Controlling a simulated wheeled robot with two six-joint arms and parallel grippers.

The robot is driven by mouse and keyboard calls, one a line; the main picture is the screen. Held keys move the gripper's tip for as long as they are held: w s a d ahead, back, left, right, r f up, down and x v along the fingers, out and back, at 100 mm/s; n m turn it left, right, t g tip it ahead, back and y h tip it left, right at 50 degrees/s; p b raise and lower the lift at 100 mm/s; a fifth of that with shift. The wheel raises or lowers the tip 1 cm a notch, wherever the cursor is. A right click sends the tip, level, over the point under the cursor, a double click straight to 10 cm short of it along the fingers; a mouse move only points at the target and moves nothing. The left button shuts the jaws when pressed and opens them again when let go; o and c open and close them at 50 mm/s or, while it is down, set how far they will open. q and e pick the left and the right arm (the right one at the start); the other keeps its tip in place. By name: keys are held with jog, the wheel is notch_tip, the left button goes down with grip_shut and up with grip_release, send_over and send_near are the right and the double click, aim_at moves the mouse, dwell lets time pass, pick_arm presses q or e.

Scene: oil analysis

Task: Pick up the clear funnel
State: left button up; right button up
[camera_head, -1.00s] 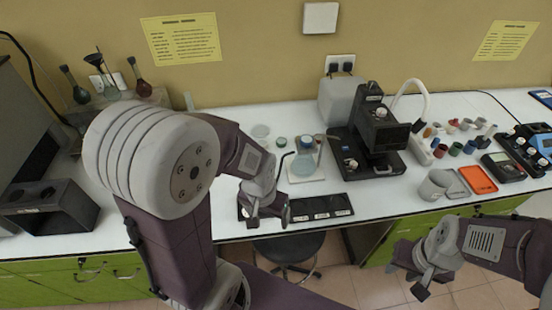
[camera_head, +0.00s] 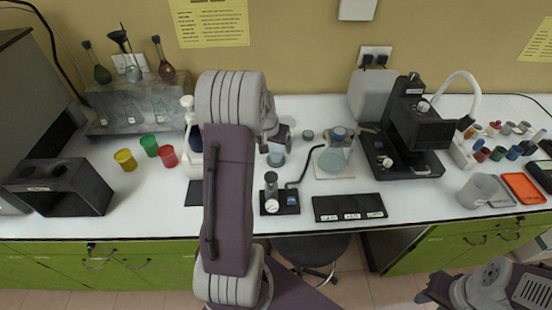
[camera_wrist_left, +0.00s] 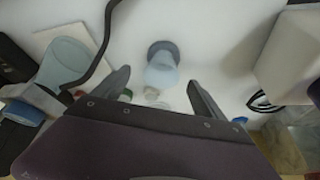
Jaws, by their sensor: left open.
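A small pale translucent blue piece (camera_head: 276,155) stands on the bench just in front of my left gripper (camera_head: 280,132). In the left wrist view the same piece (camera_wrist_left: 161,72) shows a dark round end and a narrower whitish end. A faint clear round thing (camera_wrist_left: 168,103) lies near it, partly hidden by my gripper body. I cannot tell for certain which of these is the clear funnel. My left gripper (camera_wrist_left: 165,82) is open, its two fingers apart with nothing held. My right gripper (camera_head: 430,292) is low at the right, below the bench edge; its jaw state is unclear.
A blue-capped flask (camera_head: 335,157) stands on a white plate right of my left gripper. A small stand with a bent tube (camera_head: 279,202) and a black tray (camera_head: 349,208) are in front. A microscope-like device (camera_head: 408,135) stands further right. Coloured cups (camera_head: 168,156) are left.

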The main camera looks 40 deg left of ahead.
aim_at(276, 152)
pick_arm(q)
jog(key=shift+x, duration=1.1)
jog(key=shift+w+a+f, duration=0.1)
jog(key=shift+w+f, duration=0.1)
jog(key=shift+f, duration=0.25)
jog(key=x, duration=0.4)
jog(key=shift+w+a+f+p, duration=0.15)
jog(key=shift+w+a+p, duration=0.1)
jog(key=shift+a+p, duration=0.1)
jog(key=shift+s+d, duration=0.1)
jog(key=c, duration=1.4)
